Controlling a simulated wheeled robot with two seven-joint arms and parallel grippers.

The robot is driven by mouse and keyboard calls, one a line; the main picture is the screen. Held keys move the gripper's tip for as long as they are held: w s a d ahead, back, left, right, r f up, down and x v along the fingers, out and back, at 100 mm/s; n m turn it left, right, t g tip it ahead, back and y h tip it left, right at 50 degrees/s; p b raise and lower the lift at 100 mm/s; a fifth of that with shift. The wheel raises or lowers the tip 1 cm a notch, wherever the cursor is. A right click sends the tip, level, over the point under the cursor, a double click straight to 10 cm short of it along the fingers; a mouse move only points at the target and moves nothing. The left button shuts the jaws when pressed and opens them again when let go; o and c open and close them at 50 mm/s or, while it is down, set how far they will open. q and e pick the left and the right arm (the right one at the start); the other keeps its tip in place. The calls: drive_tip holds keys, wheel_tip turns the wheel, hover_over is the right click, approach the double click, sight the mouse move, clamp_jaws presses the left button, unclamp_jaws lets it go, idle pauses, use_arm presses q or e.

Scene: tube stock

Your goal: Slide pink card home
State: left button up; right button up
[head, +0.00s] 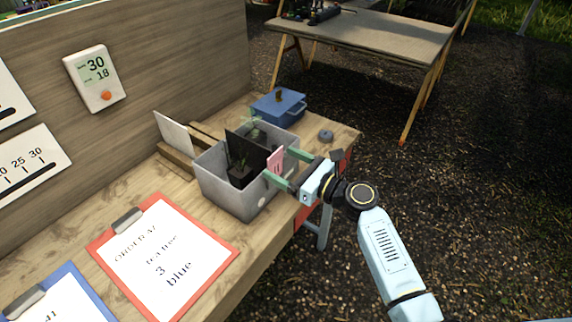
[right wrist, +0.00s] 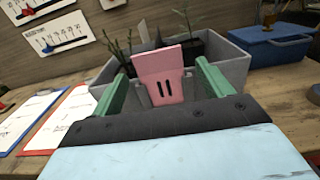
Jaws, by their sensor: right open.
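The pink card (head: 275,160) stands upright at the near right side of the grey crate (head: 236,205). The card's lower end is hidden behind the gripper body. My left gripper is not seen.
The crate holds potted seedlings (head: 240,172) and a black divider. A blue box (head: 279,105) and a small grey round object (head: 326,136) sit behind it. A red clipboard (head: 200,285) and a blue clipboard (head: 42,302) lie at the left front. A board wall stands behind the table.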

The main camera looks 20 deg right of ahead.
drive_tip(key=v, duration=1.3)
drive_tip(key=shift+s+d, duration=0.15)
drive_tip(key=s+f+n+g+h, duration=0.2)
drive_tip(key=s+f+n+g, duration=0.15)
drive_tip(key=f, duration=0.85)
drive_tip(key=s+f+n+g+h+b, duration=0.1)
drive_tip(key=s+f+n+g+h, duration=0.25)
drive_tip(key=f, duration=0.75)
drive_tip(key=s+f+n+g+h, duration=0.15)
drive_tip(key=s+f+n, duration=0.35)
drive_tip(key=f, duration=0.7)
drive_tip(key=s+f+n+g+h, duration=0.1)
drive_tip(key=s+f+n, duration=0.4)
drive_tip(key=s, duration=0.4)
drive_tip(key=s+f+n+g+h, duration=0.1)
drive_tip(key=s+f+n+g, duration=0.1)
drive_tip(key=s+f+n, duration=0.3)
drive_tip(key=s+d+f+n+g+h+b, duration=0.1)
drive_tip(key=s+f+n+h, duration=0.1)
drive_tip(key=s+f+n, duration=0.3)
drive_tip(key=s+n, duration=0.4)
drive_tip(key=s, duration=0.4)
drive_tip(key=shift+s+g, duration=0.35)
drive_tip(key=shift+s, duration=0.05)
drive_tip(key=shift+f, duration=0.1)
